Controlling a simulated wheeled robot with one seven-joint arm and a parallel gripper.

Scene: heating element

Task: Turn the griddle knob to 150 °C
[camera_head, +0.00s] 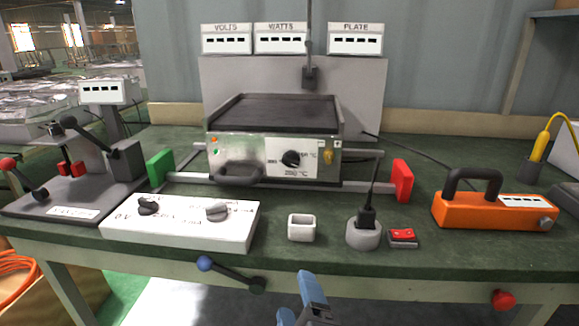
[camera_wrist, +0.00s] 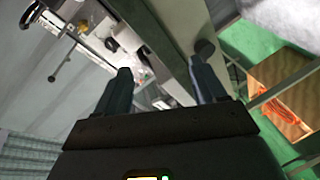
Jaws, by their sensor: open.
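The griddle has a dark flat plate (camera_head: 275,108) and a silver front panel (camera_head: 235,150), and stands at the middle back of the bench. Its black knob (camera_head: 291,158) sits on a white dial plate (camera_head: 305,149) with °C markings. The marking below the knob looks like 200 °C; the others are too small to read surely, and I cannot tell the knob's setting. My gripper (camera_head: 297,301) is at the bottom of the head view, in front of the bench edge and well away from the knob. In the wrist view my gripper (camera_wrist: 163,84) is open with nothing between its fingers.
A blue-ended lever (camera_head: 230,274) juts from the bench front. An orange handled device (camera_head: 492,212) is right.

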